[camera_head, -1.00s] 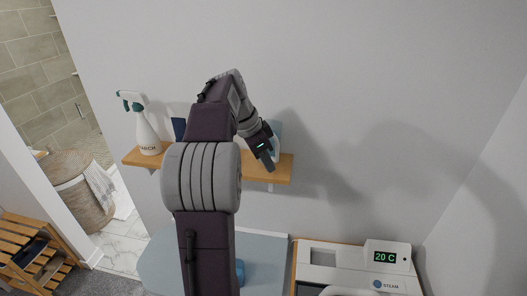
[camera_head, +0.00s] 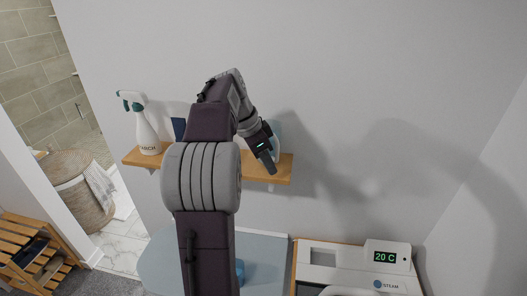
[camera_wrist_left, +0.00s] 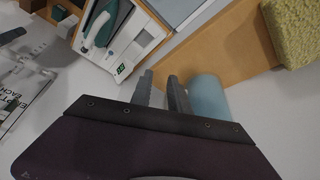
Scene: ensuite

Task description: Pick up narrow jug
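A pale blue, rounded object (camera_head: 277,136), which may be the narrow jug, stands at the right end of the wooden wall shelf, mostly hidden behind my left gripper (camera_head: 268,160). In the left wrist view a pale blue cylinder (camera_wrist_left: 208,98) lies just right of my left gripper's fingers (camera_wrist_left: 162,92); it looks like the same object. The fingers are apart with nothing between them. No handle or spout shows. My right gripper is in neither view.
A white spray bottle (camera_head: 147,130) stands at the left end of the shelf (camera_head: 283,172); a dark blue item (camera_head: 179,127) is beside it. Below are a pale blue board (camera_head: 268,255) and a white steam unit (camera_head: 345,268). A greenish textured block (camera_wrist_left: 294,30) shows in the wrist view.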

